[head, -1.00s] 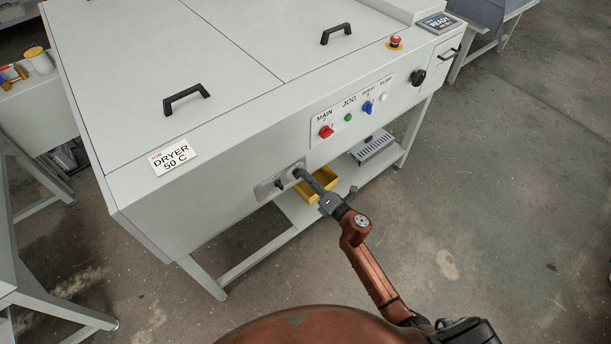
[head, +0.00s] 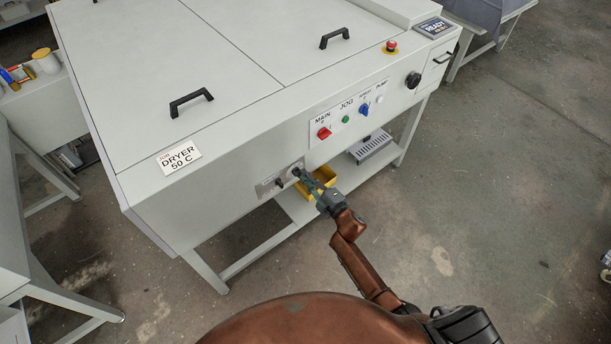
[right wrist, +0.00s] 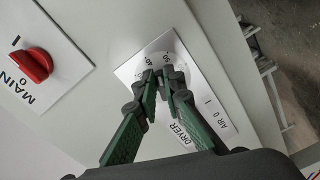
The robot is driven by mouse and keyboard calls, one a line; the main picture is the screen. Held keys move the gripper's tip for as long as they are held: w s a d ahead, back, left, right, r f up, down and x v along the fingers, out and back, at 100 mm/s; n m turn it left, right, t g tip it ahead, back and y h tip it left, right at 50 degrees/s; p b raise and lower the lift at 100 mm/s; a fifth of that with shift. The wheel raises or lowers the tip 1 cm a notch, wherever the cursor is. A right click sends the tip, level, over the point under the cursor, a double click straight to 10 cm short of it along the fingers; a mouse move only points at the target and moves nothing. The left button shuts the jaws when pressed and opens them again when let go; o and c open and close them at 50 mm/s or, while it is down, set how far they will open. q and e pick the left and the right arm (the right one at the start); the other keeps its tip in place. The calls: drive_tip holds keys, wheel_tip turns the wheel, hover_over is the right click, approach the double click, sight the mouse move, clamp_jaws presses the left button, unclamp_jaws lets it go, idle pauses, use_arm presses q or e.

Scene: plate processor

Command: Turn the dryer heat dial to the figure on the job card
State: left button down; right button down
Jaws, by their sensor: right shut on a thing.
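The job card (head: 180,158) on the machine's front edge reads DRYER 50 C. The dryer control plate (head: 266,188) is low on the front face. My right gripper (head: 297,173) reaches it from the lower right. In the right wrist view, my right gripper (right wrist: 165,82) has its green-padded fingers shut on the dark dryer heat dial (right wrist: 168,73). The fingers hide most of the dial and its pointer, so its setting cannot be read. Printed figures show around the dial on the white dryer plate (right wrist: 211,95). My left gripper is not in view.
A red MAIN switch (head: 324,133), a green button (head: 345,119) and a blue knob (head: 364,110) sit on the panel to the right. A red emergency stop (head: 391,46) is on top. A yellow bin (head: 322,174) is on the shelf below. Floor in front is clear.

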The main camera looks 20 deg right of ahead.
drive_tip(key=shift+a+f+m+p, duration=0.15)
drive_tip(key=shift+m+p, duration=0.35)
drive_tip(key=shift+m, duration=0.65)
drive_tip(key=shift+d+f+m+p, duration=0.1)
drive_tip(key=shift+m+p, duration=0.35)
drive_tip(key=shift+m, duration=0.7)
drive_tip(key=shift+s+a+f, duration=0.1)
drive_tip(key=c, duration=2)
unclamp_jaws()
drive_tip(key=shift+c, duration=0.2)
drive_tip(key=v, duration=1.2)
